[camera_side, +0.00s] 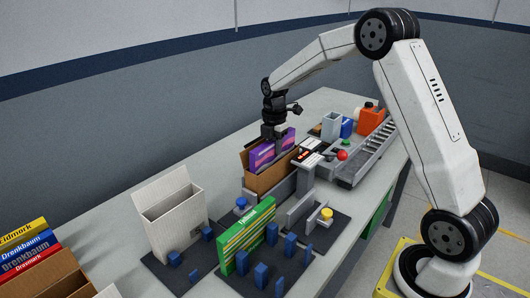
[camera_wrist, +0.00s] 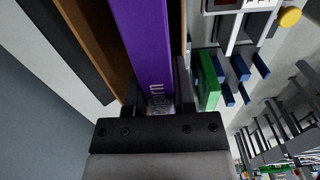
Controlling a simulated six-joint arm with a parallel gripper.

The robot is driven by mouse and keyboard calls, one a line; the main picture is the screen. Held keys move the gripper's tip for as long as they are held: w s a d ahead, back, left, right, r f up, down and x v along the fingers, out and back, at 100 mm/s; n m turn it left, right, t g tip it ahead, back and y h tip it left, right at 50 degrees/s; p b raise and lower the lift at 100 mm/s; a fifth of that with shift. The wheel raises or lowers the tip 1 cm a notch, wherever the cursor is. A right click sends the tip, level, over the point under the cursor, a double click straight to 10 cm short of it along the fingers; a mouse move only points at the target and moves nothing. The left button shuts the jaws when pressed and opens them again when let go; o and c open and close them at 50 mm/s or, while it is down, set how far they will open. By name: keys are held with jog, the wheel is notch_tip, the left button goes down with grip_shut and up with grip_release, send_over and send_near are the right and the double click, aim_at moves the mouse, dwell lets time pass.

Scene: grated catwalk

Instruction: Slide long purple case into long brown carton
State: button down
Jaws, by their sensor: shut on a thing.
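The long purple case (camera_side: 263,157) stands partly inside the open top of the long brown carton (camera_side: 270,181), with its upper part showing above the rim. My gripper (camera_side: 273,141) is above the carton, shut on the top of the purple case. In the wrist view the purple case (camera_wrist: 143,45) runs away from between my fingers (camera_wrist: 158,98), with brown carton walls (camera_wrist: 101,42) along both sides. The case's lower part is hidden inside the carton, so its depth cannot be told.
A white open carton (camera_side: 175,215), a green box (camera_side: 247,236) and several blue pegs (camera_side: 261,275) stand nearer the camera. Colourful boxes (camera_side: 25,245) fill the left corner. A grey conveyor (camera_side: 372,155) and an orange item (camera_side: 370,121) lie to the right.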

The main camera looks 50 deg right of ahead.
jog(key=shift+f, duration=0.25)
dwell(0.3)
jog(key=shift+c, duration=1.8)
grip_release()
jog(key=shift+w+r, duration=0.1)
jog(key=shift+r, duration=0.05)
jog(key=shift+r, duration=3.35)
jog(key=shift+a, duration=0.1)
